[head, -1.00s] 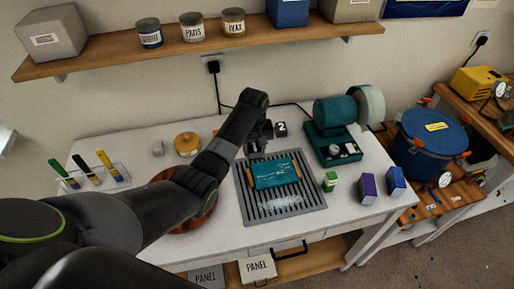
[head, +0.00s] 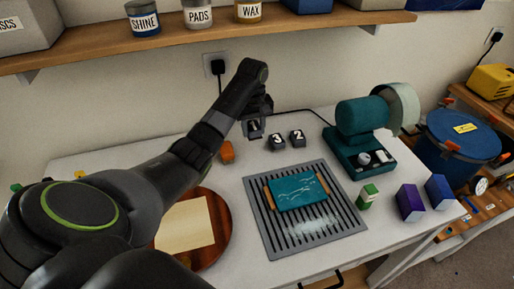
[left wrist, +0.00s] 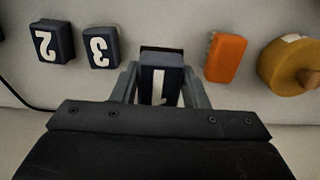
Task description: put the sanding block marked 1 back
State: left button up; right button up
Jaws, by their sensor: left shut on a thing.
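The sanding block marked 1 (left wrist: 160,82) is dark with a white number. My left gripper (head: 256,124) is shut on it, with a finger on either side in the left wrist view. In the head view the gripper is over the back of the white table, left of the sanding blocks marked 3 (head: 277,142) and 2 (head: 297,137). Those two stand side by side; they also show at the upper left of the left wrist view. A thin dark edge shows just beyond the held block; I cannot tell whether the block touches the table. My right gripper is not in view.
An orange block (head: 227,152) lies beside the gripper; a yellow round thing with a knob (left wrist: 299,65) is beyond it. A grey slotted grate (head: 265,232) bears a teal panel (head: 297,191). A green machine (head: 362,125) stands right. A shelf (head: 180,40) is above.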

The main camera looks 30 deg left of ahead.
aim_at(254, 152)
pick_arm(q)
notch_tip(254, 152, down, 4)
jog(key=shift+d+r, duration=0.1)
jog(key=shift+r, duration=0.1)
notch_tip(254, 152, down, 4)
jog(key=shift+r+p, duration=0.1)
jog(key=shift+p, duration=0.3)
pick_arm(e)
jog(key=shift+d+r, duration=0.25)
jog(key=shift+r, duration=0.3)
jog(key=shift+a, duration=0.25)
pick_arm(q)
jog(key=o, duration=0.9)
jog(key=shift+f, duration=0.2)
jog(key=shift+o, duration=0.2)
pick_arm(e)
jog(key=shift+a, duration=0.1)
pick_arm(q)
jog(key=shift+r, duration=0.1)
